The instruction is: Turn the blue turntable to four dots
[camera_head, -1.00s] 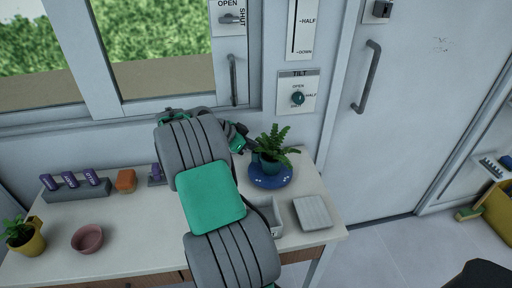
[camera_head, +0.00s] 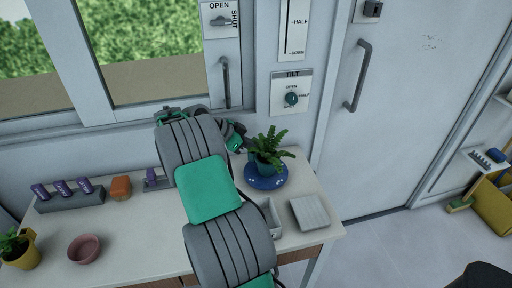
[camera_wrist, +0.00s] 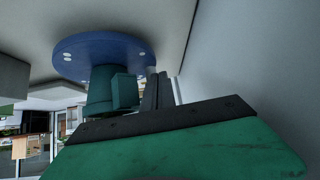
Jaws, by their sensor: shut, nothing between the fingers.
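The blue turntable (camera_head: 258,183) sits on the right part of the table, with pale dots on its rim. A teal pot with a green fern (camera_head: 268,148) stands on it. My gripper (camera_head: 243,142) is at the turntable's back left, close to the pot and partly hidden by my arm. In the wrist view the scene looks upside down: the turntable (camera_wrist: 100,42) shows white dots at its edge, and the teal pot (camera_wrist: 101,92) has a blocky part at its side. My shut, empty gripper fingers (camera_wrist: 158,90) are beside that part; I cannot tell whether they touch it.
A grey open box (camera_head: 273,215) and a pale ribbed square (camera_head: 310,212) lie in front of the turntable. The wall is close behind.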

